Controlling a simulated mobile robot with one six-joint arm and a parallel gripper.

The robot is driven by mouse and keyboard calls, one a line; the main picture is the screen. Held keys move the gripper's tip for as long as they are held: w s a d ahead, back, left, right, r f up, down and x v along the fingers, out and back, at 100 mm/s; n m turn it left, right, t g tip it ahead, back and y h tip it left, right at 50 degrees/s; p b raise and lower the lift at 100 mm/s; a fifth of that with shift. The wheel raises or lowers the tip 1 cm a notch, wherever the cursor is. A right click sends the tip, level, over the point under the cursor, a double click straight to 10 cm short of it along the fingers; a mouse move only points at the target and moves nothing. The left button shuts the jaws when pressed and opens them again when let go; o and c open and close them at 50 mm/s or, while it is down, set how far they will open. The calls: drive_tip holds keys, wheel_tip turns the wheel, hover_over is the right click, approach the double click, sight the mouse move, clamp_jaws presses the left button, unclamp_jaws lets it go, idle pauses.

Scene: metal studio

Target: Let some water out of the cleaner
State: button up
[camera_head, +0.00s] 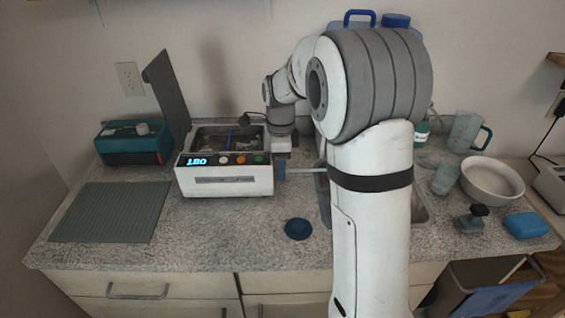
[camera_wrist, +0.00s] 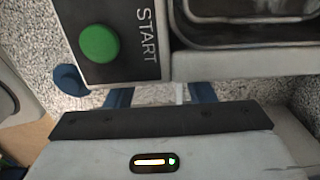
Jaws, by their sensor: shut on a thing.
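The cleaner (camera_head: 225,183) is a white box with an open metal basin on top, holding liquid and some items. Its front has a lit blue display and several coloured buttons. The wrist view shows its green START button (camera_wrist: 100,43) close up. My gripper (camera_head: 281,168) points down at the cleaner's right side. Its blue fingers (camera_wrist: 160,95) reach below the cleaner's edge and are shut on a small part there, probably the drain valve, which they mostly hide. A pale hose (camera_head: 304,170) runs from that side towards the sink (camera_head: 424,209). I cannot see any water flowing.
A dark raised lid (camera_head: 166,95) stands behind the cleaner. A teal box (camera_head: 133,146) and a ribbed grey mat (camera_head: 110,212) lie left. A blue disc (camera_head: 298,229) lies in front. A white bowl (camera_head: 491,181), a pitcher (camera_head: 464,132) and a blue block (camera_head: 525,225) are right.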

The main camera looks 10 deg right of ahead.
drive_tip(key=c, duration=0.3)
drive_tip(key=shift+d+n, duration=0.25)
drive_tip(key=shift+n, duration=0.85)
drive_tip(key=shift+d+n, duration=0.2)
drive_tip(key=shift+n, duration=0.9)
drive_tip(key=o, duration=1)
drive_tip(key=shift+s, duration=0.1)
drive_tip(key=shift+r+p, duration=0.1)
drive_tip(key=shift+p, duration=0.25)
drive_tip(key=shift+r+p, duration=0.35)
drive_tip(key=shift+r, duration=0.1)
wheel_tip(320, 180, up, 7)
drive_tip(key=p, duration=0.5)
